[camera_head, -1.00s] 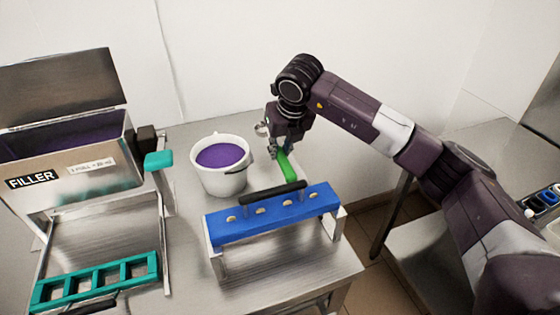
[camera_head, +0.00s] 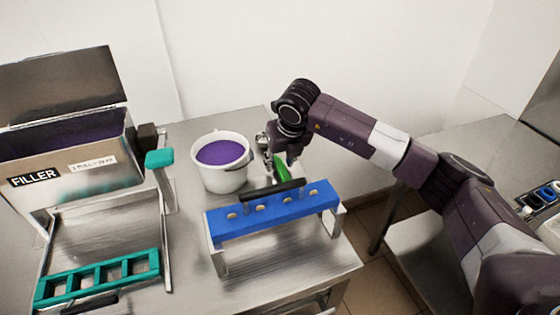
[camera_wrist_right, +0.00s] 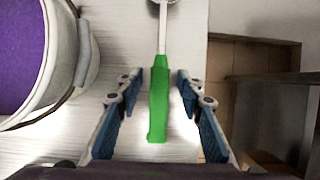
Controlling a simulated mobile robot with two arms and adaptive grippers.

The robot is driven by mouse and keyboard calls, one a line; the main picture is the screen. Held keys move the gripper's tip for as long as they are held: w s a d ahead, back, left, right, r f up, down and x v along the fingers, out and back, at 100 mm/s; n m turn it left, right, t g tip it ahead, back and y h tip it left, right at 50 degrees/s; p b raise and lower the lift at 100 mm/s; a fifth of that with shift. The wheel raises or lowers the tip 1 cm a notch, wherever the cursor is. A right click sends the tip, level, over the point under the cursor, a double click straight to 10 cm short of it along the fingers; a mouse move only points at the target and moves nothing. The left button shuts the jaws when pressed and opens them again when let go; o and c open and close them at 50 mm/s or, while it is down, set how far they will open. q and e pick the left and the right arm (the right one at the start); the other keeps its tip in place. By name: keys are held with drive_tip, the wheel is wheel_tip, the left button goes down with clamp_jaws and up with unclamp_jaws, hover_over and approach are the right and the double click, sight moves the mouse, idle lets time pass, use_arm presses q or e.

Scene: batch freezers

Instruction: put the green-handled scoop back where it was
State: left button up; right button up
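The scoop's green handle (camera_head: 281,173) shows in the head view behind the blue mold, to the right of the white bucket. In the right wrist view the green handle (camera_wrist_right: 159,100) points toward me, with a thin metal shaft beyond it and the bowl cut off at the top edge. My right gripper (camera_wrist_right: 159,82) is open, its two blue-padded fingers on either side of the handle with a gap on each side. In the head view my right gripper (camera_head: 278,158) is above the table and partly hides the scoop. My left gripper is out of view.
The white bucket (camera_head: 216,177) of purple mix stands close to the left of the gripper. A blue mold (camera_head: 273,212) with a black handle sits on a metal stand in front. The filler (camera_head: 62,165) and a teal mold (camera_head: 98,280) are at left. The wall is behind.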

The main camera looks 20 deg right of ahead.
drive_tip(key=shift+r, duration=0.15)
drive_tip(key=b+v, duration=0.1)
drive_tip(key=v, duration=1.1)
drive_tip(key=shift+b, duration=0.4)
